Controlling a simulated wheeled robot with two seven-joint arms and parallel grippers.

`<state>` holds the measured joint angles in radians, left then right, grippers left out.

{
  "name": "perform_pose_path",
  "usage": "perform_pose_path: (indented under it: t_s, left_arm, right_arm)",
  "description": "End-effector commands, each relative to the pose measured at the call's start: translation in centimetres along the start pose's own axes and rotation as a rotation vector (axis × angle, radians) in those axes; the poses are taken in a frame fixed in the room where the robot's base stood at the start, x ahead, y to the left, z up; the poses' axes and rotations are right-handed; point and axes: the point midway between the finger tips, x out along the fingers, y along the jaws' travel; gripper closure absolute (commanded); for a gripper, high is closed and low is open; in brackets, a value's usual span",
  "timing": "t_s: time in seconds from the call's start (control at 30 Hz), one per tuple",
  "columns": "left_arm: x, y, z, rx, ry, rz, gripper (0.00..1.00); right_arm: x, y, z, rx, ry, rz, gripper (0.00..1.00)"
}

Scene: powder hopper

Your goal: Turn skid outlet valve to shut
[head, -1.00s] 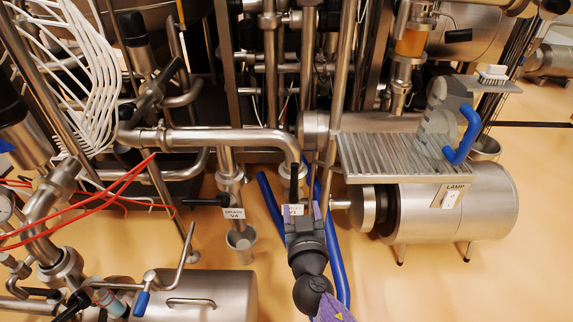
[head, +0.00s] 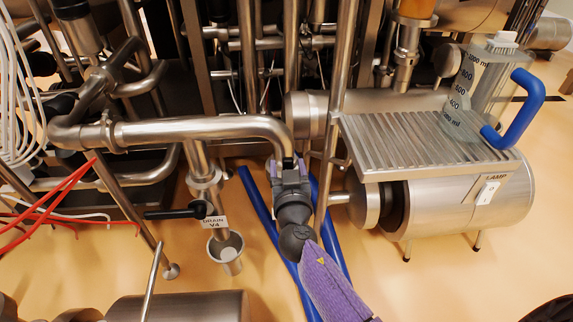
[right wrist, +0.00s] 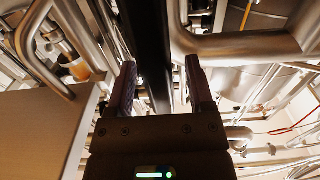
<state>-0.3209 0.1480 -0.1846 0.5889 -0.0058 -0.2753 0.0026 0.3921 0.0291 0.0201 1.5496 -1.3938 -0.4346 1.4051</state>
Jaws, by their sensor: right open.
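The outlet valve's black lever (right wrist: 152,50) runs between the two fingers of my right gripper in the right wrist view. My right gripper (head: 287,163) is open at the lower end of the horizontal steel pipe's (head: 210,129) downward bend. In the right wrist view its fingers (right wrist: 161,85) stand on either side of the lever, with gaps showing, so it is not clamped. In the head view the gripper hides most of the valve and its label. My left gripper is not in view.
The drain valve V4 lever (head: 172,213) sits left, above a small steel cup (head: 226,250). A ribbed shelf (head: 425,143) with a graduated jug (head: 478,90) and a steel cylinder (head: 450,215) are at right. Blue hoses (head: 262,212) run behind my gripper.

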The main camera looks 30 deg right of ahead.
Motion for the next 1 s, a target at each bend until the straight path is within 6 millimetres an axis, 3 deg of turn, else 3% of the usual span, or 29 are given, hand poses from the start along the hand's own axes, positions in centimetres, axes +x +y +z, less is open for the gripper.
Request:
perform_pose_path:
  t_s: [0.37, 0.6, 0.7, 1.0]
  left_arm:
    - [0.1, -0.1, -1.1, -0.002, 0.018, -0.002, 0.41]
    - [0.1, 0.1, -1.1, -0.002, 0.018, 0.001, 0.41]
    - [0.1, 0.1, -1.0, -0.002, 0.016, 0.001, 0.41]
    - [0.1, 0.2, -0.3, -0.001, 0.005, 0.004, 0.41]
  right_arm:
    - [1.0, 0.0, 0.0, 0.0, -0.001, 0.0, 0.32]
    - [1.0, 0.0, 0.0, 0.0, -0.001, 0.0, 0.83]
    - [1.0, 0.0, 0.0, 0.0, -0.001, 0.0, 1.0]
    - [1.0, 0.0, 0.0, 0.0, -0.001, 0.0, 1.0]
